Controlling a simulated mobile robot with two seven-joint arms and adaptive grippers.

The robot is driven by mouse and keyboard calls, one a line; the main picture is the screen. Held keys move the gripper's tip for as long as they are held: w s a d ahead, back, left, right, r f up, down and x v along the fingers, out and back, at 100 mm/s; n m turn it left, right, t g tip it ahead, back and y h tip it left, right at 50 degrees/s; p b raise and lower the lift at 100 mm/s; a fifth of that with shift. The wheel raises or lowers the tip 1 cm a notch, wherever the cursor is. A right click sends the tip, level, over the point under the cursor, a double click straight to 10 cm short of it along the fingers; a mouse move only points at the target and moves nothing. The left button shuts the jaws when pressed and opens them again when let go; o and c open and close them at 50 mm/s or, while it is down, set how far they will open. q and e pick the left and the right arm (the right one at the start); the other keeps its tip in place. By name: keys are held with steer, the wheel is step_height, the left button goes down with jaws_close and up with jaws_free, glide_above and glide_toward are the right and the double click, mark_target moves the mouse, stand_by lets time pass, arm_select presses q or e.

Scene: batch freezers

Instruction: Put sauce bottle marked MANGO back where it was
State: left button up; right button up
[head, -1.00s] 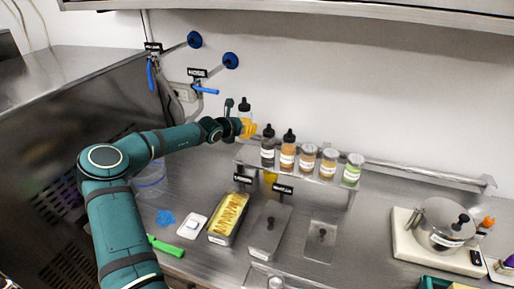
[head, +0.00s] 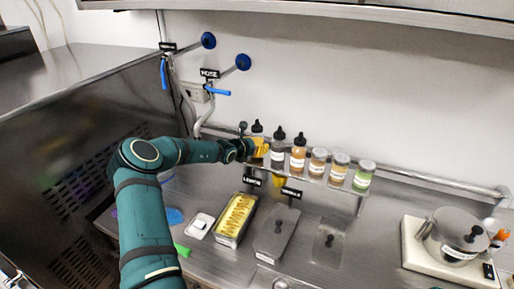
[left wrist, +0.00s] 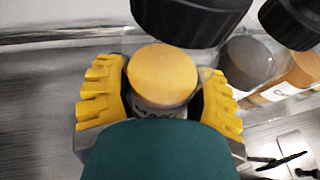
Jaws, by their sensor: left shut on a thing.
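My left gripper (head: 259,150) is at the left end of the raised metal shelf (head: 318,178), its yellow fingers shut around a clear sauce bottle with a black cap (head: 257,127). In the left wrist view the bottle's orange-yellow contents (left wrist: 163,75) show between the fingers (left wrist: 162,95), with a partly hidden label below. I cannot read the whole label. The bottle is upright, left of a dark-sauce bottle (head: 278,150). I cannot tell whether its base touches the shelf. My right gripper is out of view.
An orange-sauce bottle (head: 298,158) and several lidded jars (head: 339,168) continue the row to the right. Below are a yellow ice cream pan (head: 235,217) and a lidded pan (head: 273,238). Hose handles (head: 216,92) hang on the wall behind. A pot (head: 455,238) stands at right.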

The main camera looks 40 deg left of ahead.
arm_select(q)
steer(key=shift+w+f, duration=0.15)
steer(key=shift+f, duration=0.4)
steer(key=o, duration=1)
steer(key=v, duration=1.2)
steer(key=shift+b, duration=0.3)
steer(key=shift+a, duration=0.15)
